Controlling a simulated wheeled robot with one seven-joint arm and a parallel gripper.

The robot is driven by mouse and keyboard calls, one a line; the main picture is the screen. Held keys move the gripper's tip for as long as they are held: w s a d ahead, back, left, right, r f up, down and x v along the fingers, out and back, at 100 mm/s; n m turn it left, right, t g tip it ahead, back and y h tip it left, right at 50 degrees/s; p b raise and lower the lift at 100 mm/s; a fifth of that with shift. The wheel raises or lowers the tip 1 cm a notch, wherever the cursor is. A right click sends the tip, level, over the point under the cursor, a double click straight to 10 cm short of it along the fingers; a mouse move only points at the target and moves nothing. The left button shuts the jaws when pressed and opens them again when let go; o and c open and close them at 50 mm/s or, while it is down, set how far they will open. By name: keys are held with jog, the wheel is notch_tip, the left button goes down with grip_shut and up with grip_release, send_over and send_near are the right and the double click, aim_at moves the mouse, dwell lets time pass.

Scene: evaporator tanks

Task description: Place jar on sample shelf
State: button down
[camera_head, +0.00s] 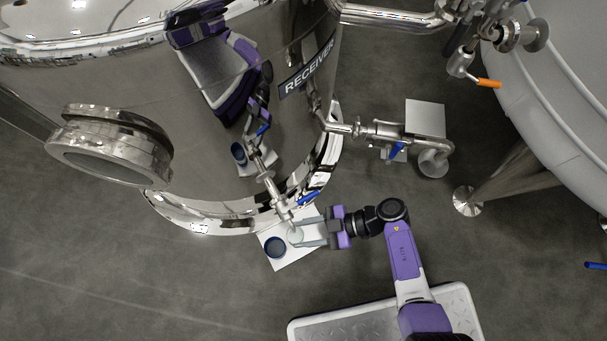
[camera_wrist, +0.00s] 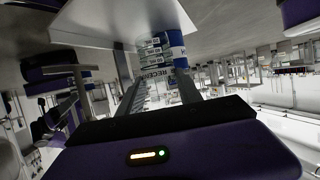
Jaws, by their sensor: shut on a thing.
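The jar (camera_head: 295,235) is a small pale, round thing seen from above, under the outlet valve of the receiver tank. My gripper (camera_head: 305,232) reaches in from the right with one finger on each side of it, shut on it. The white sample shelf (camera_head: 291,261) is a flat plate beneath the valve. Whether the jar's base touches the shelf, I cannot tell.
Another white plate (camera_head: 425,118) is at right. Floor at lower left is clear.

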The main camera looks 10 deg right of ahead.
jog(key=shift+f+b, duration=0.4)
jog(key=shift+f, duration=0.5)
jog(key=c, duration=0.8)
grip_release()
jog(key=shift+r, duration=0.1)
